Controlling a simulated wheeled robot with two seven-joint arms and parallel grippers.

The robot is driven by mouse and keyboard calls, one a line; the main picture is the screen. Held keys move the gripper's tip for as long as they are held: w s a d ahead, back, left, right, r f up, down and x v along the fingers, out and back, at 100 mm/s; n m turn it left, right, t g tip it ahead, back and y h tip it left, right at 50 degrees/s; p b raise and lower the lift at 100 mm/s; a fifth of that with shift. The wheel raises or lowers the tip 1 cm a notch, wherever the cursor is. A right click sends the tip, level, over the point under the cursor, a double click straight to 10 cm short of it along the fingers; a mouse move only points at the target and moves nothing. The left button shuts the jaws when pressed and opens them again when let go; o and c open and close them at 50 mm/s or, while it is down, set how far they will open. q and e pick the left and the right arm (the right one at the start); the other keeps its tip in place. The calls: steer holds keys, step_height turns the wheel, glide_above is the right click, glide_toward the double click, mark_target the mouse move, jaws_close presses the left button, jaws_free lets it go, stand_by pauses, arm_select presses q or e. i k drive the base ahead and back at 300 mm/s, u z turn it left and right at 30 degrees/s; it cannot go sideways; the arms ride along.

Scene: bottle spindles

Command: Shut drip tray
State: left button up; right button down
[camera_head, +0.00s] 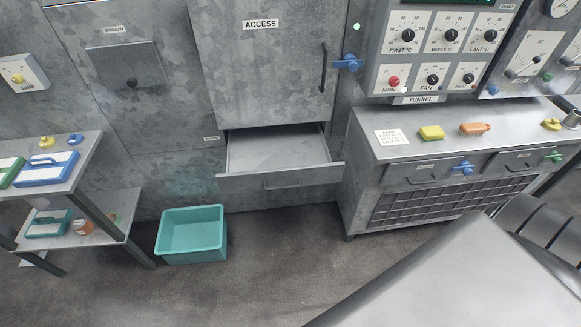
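The drip tray (280,157) is a shallow grey metal drawer below the cabinet door marked ACCESS. It is pulled out toward me, and its empty inside shows from above. Its front panel (281,180) has a small bar handle at the middle. The drawer's slot behind it is dark. Neither of my grippers shows in this view.
A teal bin (192,235) stands on the floor left of the drawer. A grey bench (445,143) stands close on the right, and a shelf rack (75,185) on the left. A large smooth grey shape (455,275) blocks the lower right. Floor before the drawer is clear.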

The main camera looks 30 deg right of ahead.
mark_target(271, 157)
steer(key=u, duration=0.05)
steer(key=i, duration=0.75)
steer(key=z, duration=0.95)
steer(key=i, duration=0.4)
steer(key=z, duration=0.45)
